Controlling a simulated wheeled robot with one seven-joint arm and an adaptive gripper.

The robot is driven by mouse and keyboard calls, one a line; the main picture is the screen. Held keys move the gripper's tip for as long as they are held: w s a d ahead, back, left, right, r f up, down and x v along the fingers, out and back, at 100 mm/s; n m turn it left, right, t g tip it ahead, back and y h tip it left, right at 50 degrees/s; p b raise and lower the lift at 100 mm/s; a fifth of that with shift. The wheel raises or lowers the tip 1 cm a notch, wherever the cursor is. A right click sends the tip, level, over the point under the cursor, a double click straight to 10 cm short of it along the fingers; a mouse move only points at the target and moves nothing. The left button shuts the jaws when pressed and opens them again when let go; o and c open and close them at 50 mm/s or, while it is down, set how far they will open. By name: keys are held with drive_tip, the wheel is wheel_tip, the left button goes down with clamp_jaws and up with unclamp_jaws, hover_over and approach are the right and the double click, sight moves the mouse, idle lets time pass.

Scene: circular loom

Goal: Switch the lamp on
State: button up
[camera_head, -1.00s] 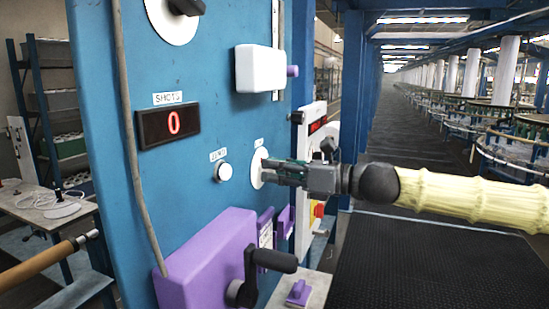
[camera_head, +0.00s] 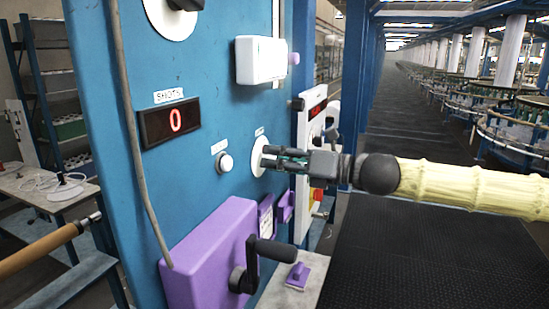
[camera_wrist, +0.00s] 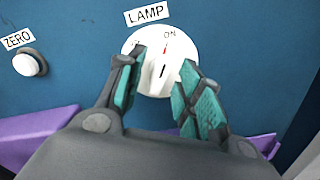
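The lamp dial (camera_wrist: 158,38) is a round white plate under a LAMP label, with an ON mark at its upper right and a red line below that. A white knob with a black line (camera_wrist: 163,72) stands at its middle; the line points nearly up, close to the red line. My gripper (camera_wrist: 163,66) has its teal fingers apart, one on each side of the knob. I cannot tell whether either finger touches it. In the head view my gripper (camera_head: 270,158) is at the dial (camera_head: 257,157) on the blue panel and covers the knob.
A ZERO button (camera_head: 225,162) sits left of the dial, below the SHOTS display (camera_head: 170,123) reading 0. A purple box (camera_head: 205,258) with a black crank (camera_head: 272,254) juts out below. A white box (camera_head: 260,61) is above. The dark floor mat (camera_head: 420,265) is clear.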

drive_tip(key=p+v, duration=0.2)
drive_tip(key=v, duration=0.4)
drive_tip(key=shift+d, duration=0.35)
drive_tip(key=shift+s, duration=0.1)
